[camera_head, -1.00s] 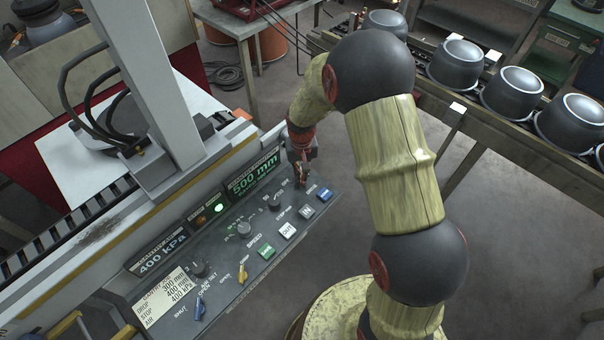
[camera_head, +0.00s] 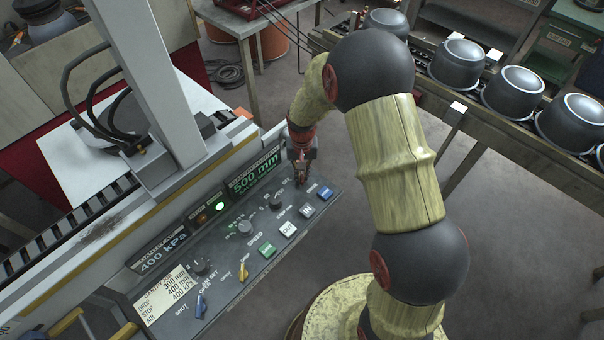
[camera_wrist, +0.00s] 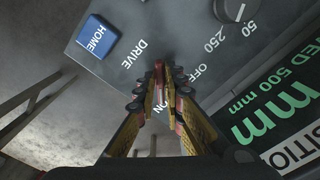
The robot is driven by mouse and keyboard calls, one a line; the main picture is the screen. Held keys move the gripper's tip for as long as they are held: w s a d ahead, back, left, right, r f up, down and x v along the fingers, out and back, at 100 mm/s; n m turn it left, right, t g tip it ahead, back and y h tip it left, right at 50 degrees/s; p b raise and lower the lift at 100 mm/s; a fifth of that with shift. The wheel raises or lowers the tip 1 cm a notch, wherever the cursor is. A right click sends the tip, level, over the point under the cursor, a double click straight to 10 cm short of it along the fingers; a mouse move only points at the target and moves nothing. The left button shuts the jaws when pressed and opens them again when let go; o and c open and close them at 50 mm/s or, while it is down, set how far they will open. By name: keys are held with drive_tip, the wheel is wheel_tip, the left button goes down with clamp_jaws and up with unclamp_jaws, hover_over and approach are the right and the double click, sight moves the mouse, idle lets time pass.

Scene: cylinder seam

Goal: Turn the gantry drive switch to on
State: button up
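The gantry drive switch (camera_wrist: 159,70) is a small reddish piece between my fingertips in the wrist view, beside the white DRIVE, OFF and ON lettering. My fingers hide most of it, and I cannot tell which position it points to. My gripper (camera_wrist: 161,82) has its fingertips drawn together on the switch, close over the panel face. In the head view my gripper (camera_head: 301,180) reaches down to the upper right end of the grey control panel (camera_head: 262,225), where the switch itself is hidden.
A blue HOME button (camera_wrist: 98,38) and a speed or distance knob (camera_wrist: 230,8) sit close to my fingers. A green display (camera_head: 254,172) reads 500 mm, and a green lamp (camera_head: 219,206) is lit. A conveyor with metal pots (camera_head: 457,62) runs behind my arm.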

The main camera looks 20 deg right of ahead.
sight(302, 176)
drive_tip(key=o, duration=0.3)
drive_tip(key=shift+o, duration=0.2)
wheel_tip(302, 176, up, 12)
idle(0.5)
idle(0.5)
drive_tip(key=s+r+n+t+b, duration=0.1)
drive_tip(key=s+r+t+b, duration=0.1)
drive_tip(key=s+r, duration=0.7)
drive_tip(key=s+r+n+t+b, duration=0.2)
drive_tip(key=s+r, duration=0.6)
drive_tip(key=s, duration=0.9)
drive_tip(key=shift+r+t, duration=0.4)
drive_tip(key=shift+t, duration=0.4)
